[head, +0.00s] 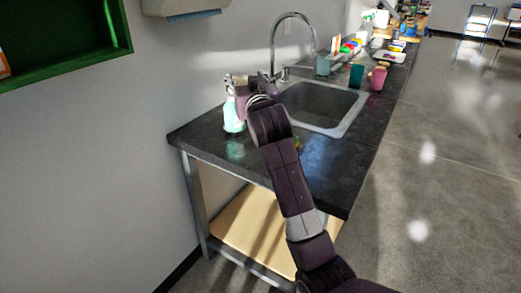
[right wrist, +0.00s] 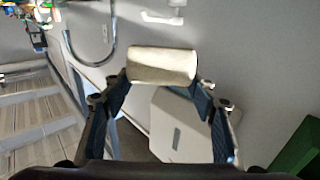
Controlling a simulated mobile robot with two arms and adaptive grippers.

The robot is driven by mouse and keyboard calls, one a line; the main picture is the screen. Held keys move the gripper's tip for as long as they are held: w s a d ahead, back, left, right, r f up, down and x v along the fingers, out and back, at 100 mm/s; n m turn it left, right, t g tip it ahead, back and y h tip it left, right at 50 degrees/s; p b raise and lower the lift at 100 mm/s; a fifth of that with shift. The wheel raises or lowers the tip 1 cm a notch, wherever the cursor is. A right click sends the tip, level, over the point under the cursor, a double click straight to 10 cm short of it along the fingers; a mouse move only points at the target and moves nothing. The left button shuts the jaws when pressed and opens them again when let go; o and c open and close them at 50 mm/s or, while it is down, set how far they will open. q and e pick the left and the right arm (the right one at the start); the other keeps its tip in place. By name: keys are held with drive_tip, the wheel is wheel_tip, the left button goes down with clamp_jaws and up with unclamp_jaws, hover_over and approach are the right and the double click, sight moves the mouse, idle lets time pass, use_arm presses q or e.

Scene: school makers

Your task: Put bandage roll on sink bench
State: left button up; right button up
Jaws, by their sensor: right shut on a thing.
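The bandage roll (right wrist: 161,66), a cream cylinder, sits between the fingertips of my right gripper (right wrist: 160,86) in the right wrist view. In the head view my right gripper (head: 240,84) is raised over the left back part of the sink bench (head: 195,137), near the wall. My arm crosses in front of the bench and hides part of its top. In the head view I cannot make out the roll clearly at the gripper. My left gripper is not in view.
A pale green bottle (head: 232,117) stands on the bench just below my right gripper. The sink (head: 318,104) with its tall faucet (head: 287,16) is to the right. Cups (head: 377,78) stand beyond it. The bench front left is mostly clear. A dispenser (head: 185,8) hangs on the wall.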

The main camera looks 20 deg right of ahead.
wheel_tip(320, 180, down, 15)
drive_tip(key=b, duration=0.2)
drive_tip(key=shift+r+b, duration=0.2)
drive_tip(key=shift+b, duration=0.1)
wheel_tip(320, 180, down, 4)
drive_tip(key=shift+f+b, duration=0.15)
drive_tip(key=shift+b, duration=0.35)
drive_tip(key=shift+f, duration=0.3)
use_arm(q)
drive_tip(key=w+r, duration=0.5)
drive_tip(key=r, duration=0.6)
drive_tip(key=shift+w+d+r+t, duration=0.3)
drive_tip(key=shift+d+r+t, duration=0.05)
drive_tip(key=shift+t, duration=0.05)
use_arm(e)
drive_tip(key=o, duration=0.7)
drive_tip(key=shift+c, duration=0.2)
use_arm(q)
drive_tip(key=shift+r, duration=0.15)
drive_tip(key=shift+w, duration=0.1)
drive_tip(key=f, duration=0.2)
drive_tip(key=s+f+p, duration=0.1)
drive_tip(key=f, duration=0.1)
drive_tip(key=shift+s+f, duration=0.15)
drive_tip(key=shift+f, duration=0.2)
use_arm(e)
drive_tip(key=s, duration=0.4)
drive_tip(key=s+a, duration=0.1)
drive_tip(key=s, duration=0.7)
drive_tip(key=shift+a, duration=0.25)
